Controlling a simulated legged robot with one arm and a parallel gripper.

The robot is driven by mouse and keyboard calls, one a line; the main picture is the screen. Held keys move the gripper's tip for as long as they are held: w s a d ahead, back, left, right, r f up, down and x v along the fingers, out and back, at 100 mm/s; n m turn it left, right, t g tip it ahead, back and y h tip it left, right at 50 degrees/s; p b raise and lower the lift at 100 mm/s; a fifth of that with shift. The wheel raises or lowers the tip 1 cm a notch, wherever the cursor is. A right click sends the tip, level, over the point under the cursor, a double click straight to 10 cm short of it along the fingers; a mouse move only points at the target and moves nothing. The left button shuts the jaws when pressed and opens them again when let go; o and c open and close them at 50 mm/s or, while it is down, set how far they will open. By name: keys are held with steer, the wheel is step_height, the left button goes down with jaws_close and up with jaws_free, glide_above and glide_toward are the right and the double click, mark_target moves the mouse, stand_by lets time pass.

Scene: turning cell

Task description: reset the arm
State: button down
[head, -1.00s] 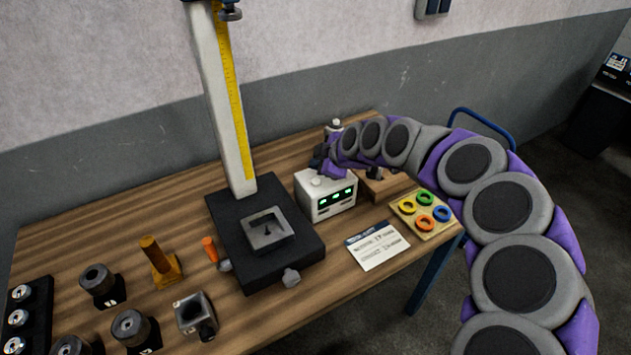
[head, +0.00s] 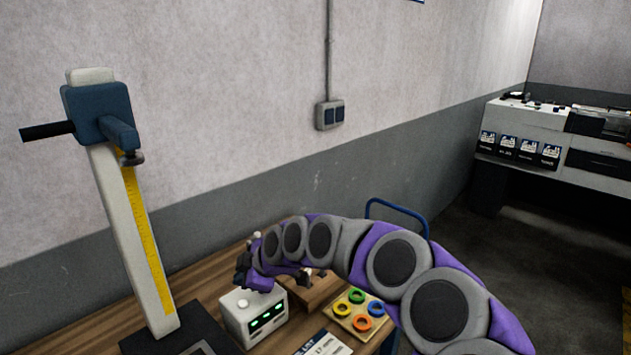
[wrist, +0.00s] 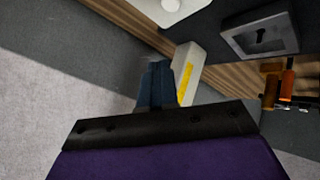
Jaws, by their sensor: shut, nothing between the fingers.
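My arm reaches in from the lower right of the head view and curves left over the bench. My gripper (head: 244,271) is at its far end, just above and behind the white box with green displays (head: 253,318). It is shut and holds nothing that I can see. The fingertips are small and dark there, partly hidden by the wrist.
The stand's white column (head: 135,240) with a yellow scale and blue head (head: 100,112) rises left of my gripper. A tray with coloured rings (head: 340,322) lies right of the box. A blue rail (head: 398,207) stands behind the bench. Open floor (head: 540,260) lies right.

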steer(key=s+d+r+m+g+h, duration=0.25)
steer(key=s+d+m, duration=0.45)
steer(key=s+d, duration=0.95)
steer(key=s+d+f+m+g+h, duration=0.1)
steer(key=s+d+f+m+h, duration=0.1)
steer(key=s+d+m, duration=0.4)
steer(key=s+d+f+m+g+h, duration=0.2)
steer(key=s+d+m, duration=0.5)
steer(key=s+d, duration=0.4)
steer(key=s+f+h, duration=0.1)
steer(key=s+f, duration=0.1)
steer(key=s, duration=0.4)
steer(key=shift+d+f, duration=0.15)
steer(key=shift+d, duration=0.2)
